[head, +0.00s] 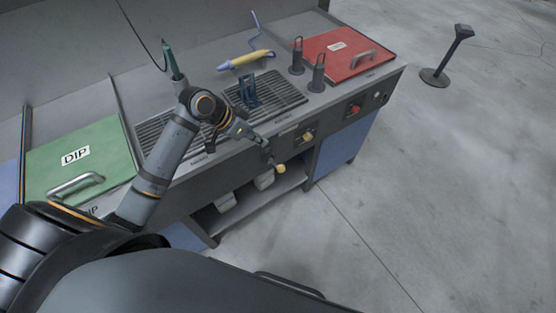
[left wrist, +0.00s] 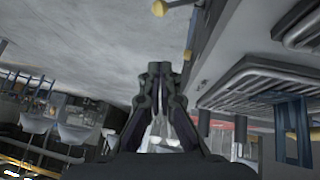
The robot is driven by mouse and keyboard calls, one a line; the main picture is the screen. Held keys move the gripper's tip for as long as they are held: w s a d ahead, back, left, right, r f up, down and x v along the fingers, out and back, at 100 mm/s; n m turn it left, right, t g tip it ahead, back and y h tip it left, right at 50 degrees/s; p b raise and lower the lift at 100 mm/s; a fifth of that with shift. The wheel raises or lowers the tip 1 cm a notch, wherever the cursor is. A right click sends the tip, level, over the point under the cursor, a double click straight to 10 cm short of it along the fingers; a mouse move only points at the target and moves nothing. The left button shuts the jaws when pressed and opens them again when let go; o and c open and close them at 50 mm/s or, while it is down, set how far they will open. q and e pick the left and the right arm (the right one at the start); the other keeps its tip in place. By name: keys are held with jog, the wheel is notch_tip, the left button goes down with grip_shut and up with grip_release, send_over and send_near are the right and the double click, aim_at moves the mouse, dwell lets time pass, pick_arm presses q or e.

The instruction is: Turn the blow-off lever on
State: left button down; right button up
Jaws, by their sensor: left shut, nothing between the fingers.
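My left gripper (head: 264,142) is shut and empty, just in front of the bench's front edge. It shows in the left wrist view (left wrist: 159,68) with its fingers together. A lever with a yellow knob (head: 281,168) sticks out from the front panel, a little below and right of the fingertips, apart from them. A second yellow knob (head: 308,135) is on the panel further right. I cannot read which one is the blow-off lever. The left wrist view shows a yellow knob (left wrist: 159,8) on a stem at the top, beyond the fingertips. My right gripper is not in view.
The bench carries a green DIP lid (head: 82,156), dark grates (head: 276,91), a blue stand (head: 249,88), a yellow tool (head: 246,60) and a red lid (head: 334,52). A red knob (head: 354,109) is further right on the panel. Floor in front is clear.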

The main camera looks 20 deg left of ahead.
pick_arm(q)
send_over(278, 166)
jog(key=f, duration=0.7)
jog(key=shift+w+a+f, duration=0.25)
jog(key=shift+w+f, duration=0.05)
jog(key=shift+w, duration=0.1)
jog(key=f, duration=0.3)
jog(key=shift+s+d+f+p, duration=0.2)
jog(key=shift+s+f+p, duration=0.05)
jog(key=shift+f+p, duration=0.05)
jog(key=shift+s+f, duration=0.15)
jog(key=shift+f, duration=0.35)
